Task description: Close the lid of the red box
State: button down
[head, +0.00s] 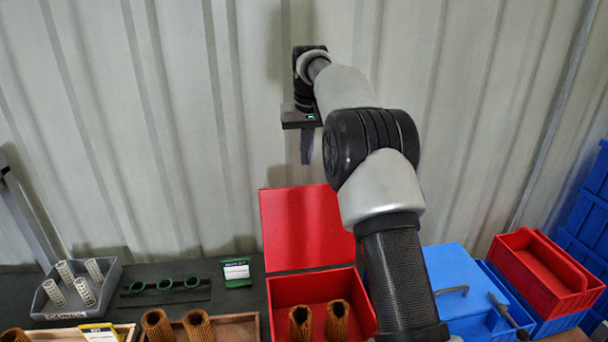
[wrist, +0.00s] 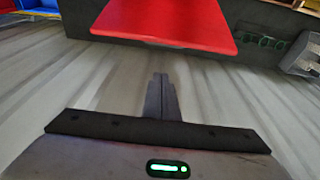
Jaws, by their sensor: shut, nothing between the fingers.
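The red box (head: 286,291) stands on the dark bench in the head view, with its lid (head: 305,226) raised upright at the back. Two brown pleated cartridges (head: 338,320) stand inside it. My gripper (head: 306,158) is shut and empty, pointing down above and behind the lid's top edge, near the wall. In the wrist view my shut fingers (wrist: 160,82) point toward the red lid (wrist: 165,18), apart from it. My arm hides part of the box's right side.
A blue box (head: 448,268) with a handle and red crates (head: 540,275) stand at the right. A grey tray of white cartridges (head: 45,303), a green-ringed rack (head: 165,290), a green card holder (head: 237,272) and wooden trays (head: 250,322) are at the left. The corrugated wall (head: 180,120) is close behind.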

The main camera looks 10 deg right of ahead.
aim_at(308, 189)
jog(key=shift+s+d+f+b+x, duration=0.1)
jog(key=shift+s+x, duration=0.3)
jog(key=shift+x, duration=1.35)
jog(key=shift+s+d+f+b+x, duration=0.15)
jog(key=shift+s+x, duration=0.25)
jog(key=shift+x, duration=1.35)
jog(key=shift+s+b+x, duration=0.1)
jog(key=shift+s+x, duration=0.25)
jog(key=shift+x, duration=1.35)
jog(key=shift+f, duration=0.1)
